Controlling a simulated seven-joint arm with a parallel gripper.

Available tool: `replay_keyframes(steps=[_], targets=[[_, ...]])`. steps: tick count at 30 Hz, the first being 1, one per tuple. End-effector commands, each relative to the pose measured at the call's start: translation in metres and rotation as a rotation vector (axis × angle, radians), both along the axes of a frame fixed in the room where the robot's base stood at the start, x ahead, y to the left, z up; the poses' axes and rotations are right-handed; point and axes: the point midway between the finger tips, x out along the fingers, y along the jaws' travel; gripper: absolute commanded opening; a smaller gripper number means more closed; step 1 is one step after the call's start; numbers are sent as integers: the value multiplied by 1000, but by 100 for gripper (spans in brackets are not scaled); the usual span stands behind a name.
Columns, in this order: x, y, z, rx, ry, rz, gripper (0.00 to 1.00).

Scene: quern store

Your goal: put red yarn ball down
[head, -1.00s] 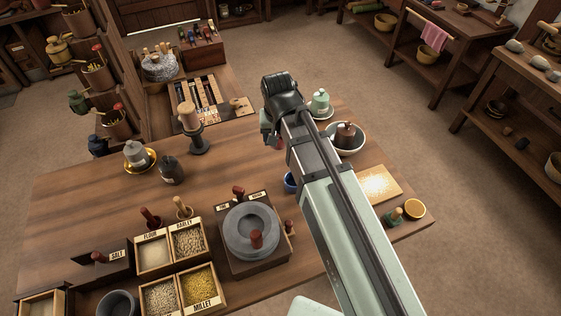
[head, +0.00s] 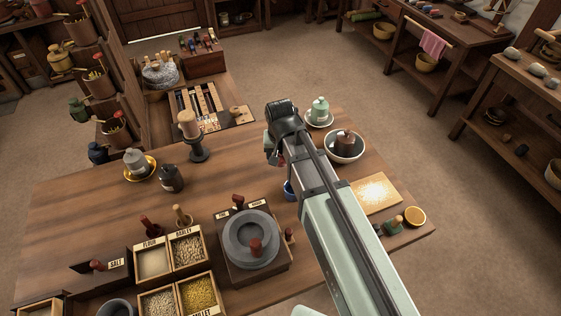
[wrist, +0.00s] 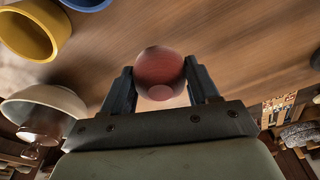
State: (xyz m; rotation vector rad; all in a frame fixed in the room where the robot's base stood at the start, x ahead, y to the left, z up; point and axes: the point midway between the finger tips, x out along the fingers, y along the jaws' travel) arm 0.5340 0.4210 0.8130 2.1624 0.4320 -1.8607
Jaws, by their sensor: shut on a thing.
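The red yarn ball (wrist: 160,72) sits between the two fingers of my gripper (wrist: 161,88) in the wrist view. My gripper is shut on it, and the wooden table (wrist: 230,40) shows behind the ball. In the head view my gripper (head: 277,160) is over the table, right of the dark candle-like stand (head: 195,140). I cannot tell the exact gap between ball and table.
A blue cup (head: 289,189), partly hidden by my arm, stands near my gripper. A white bowl (head: 344,147) holding a brown thing and a green lidded jar (head: 320,110) stand to the right. A grey quern (head: 251,240) is in front. Bare table lies left of my gripper.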

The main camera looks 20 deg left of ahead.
Motion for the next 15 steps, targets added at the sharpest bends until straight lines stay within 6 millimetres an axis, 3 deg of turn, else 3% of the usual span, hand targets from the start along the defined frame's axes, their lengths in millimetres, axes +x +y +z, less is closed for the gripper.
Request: replay_keyframes(steps=[7, 15], targets=[[0, 0, -28, 0, 1, 0, 25], [0, 0, -31, 0, -1, 0, 25]])
